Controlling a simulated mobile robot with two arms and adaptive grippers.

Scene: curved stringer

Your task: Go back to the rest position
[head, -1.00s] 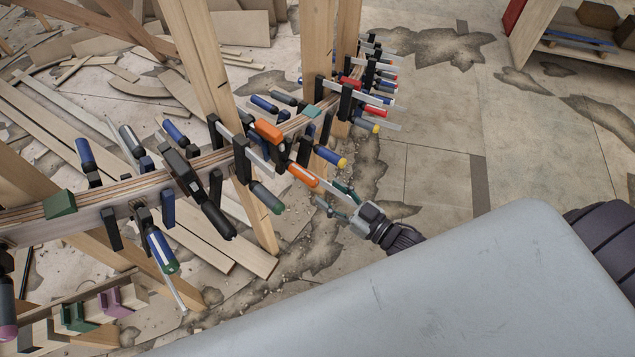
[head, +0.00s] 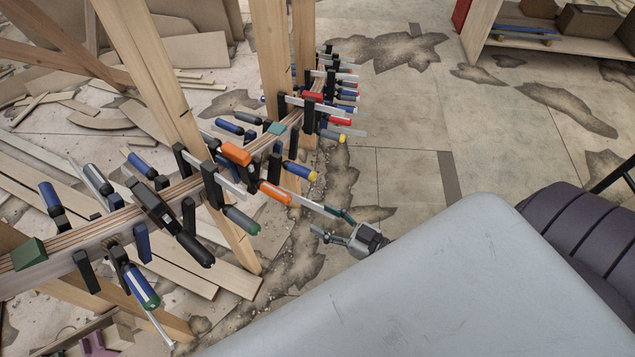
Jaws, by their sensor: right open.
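My right gripper (head: 327,224) is open and empty, to the right of the curved stringer (head: 110,224). Its fingers point left toward an orange-handled clamp (head: 272,192), apart from that handle as far as I can tell. The end of the clamp's bar lies close to the upper finger. The stringer is a laminated wooden strip with many bar clamps along it, held up by wooden posts. My left gripper is not in view.
Wooden posts (head: 268,60) stand along the stringer. Loose boards and offcuts (head: 100,122) cover the floor at the left. A wooden shelf (head: 510,35) with boxes (head: 590,22) stands at the back right. The stained floor (head: 400,130) between stringer and shelf is clear.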

